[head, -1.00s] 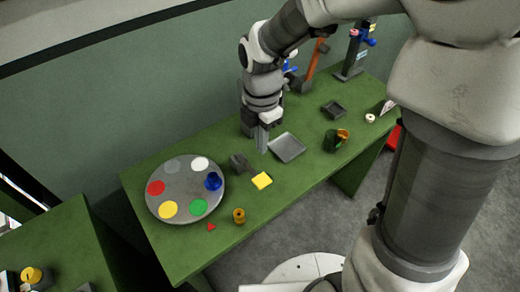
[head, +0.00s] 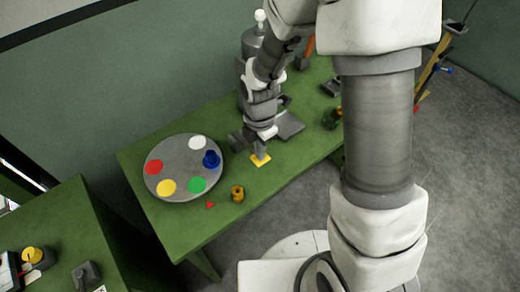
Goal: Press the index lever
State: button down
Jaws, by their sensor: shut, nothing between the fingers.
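No part is clearly marked as the index lever. A round grey disc (head: 177,179) with coloured spots lies on the green bench at the left. A small dark grey block (head: 236,142), possibly the lever's housing, stands just right of the disc, partly hidden by my gripper. A yellow square (head: 261,161) lies on the bench right of that block. My gripper (head: 261,156) points down, shut and empty, with its tips over the yellow square's upper part. I cannot tell whether they touch it.
A yellow spool-like piece (head: 237,194) and a red triangle (head: 210,204) lie near the green bench's (head: 168,225) front edge. A grey tray (head: 289,126) lies right of my gripper. A second bench (head: 60,225) is at lower left.

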jog(key=f, duration=0.1)
jog(key=f+b, duration=0.2)
jog(key=shift+s+d, duration=0.25)
jog(key=shift+s, duration=0.05)
jog(key=shift+r, duration=0.1)
jog(key=shift+r+p, duration=0.75)
jog(key=shift+r, duration=0.05)
